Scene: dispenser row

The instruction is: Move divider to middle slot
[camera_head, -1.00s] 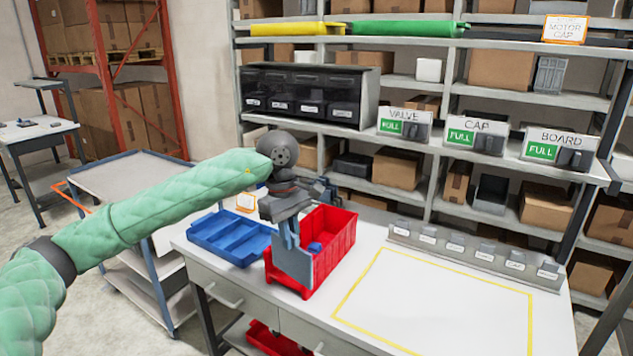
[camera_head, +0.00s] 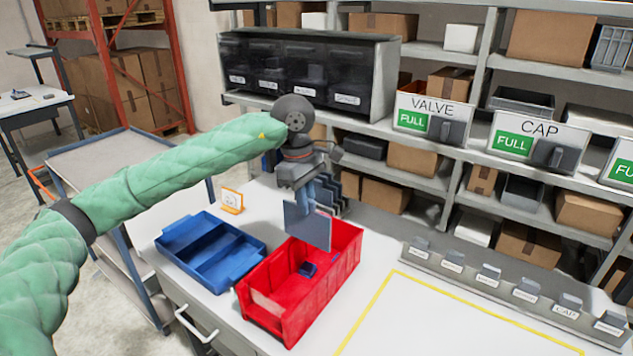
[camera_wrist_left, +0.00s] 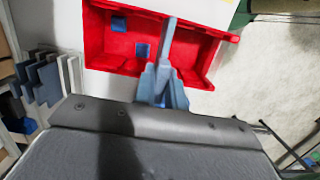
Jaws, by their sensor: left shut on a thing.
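My left gripper (camera_head: 307,192) is shut on a flat grey divider (camera_head: 308,228), which hangs upright below the fingers. In the head view the divider overlaps the back part of a red bin (camera_head: 290,320). In the left wrist view the fingers (camera_wrist_left: 163,90) hold the divider (camera_wrist_left: 168,42), seen nearly edge-on, over the red bin (camera_wrist_left: 97,45). The bin shows an open interior with small blue pieces (camera_wrist_left: 142,50). Whether the divider's lower edge is inside the bin or above it, I cannot tell. The slots are not clear. My right gripper is not in view.
A blue tray (camera_head: 228,272) sits left of the bin. More grey dividers (camera_wrist_left: 40,82) stand in a row behind the gripper. A labelled grey strip (camera_head: 480,285) runs along the table's back. The yellow-outlined area (camera_head: 440,325) is clear. Shelves with boxes stand behind.

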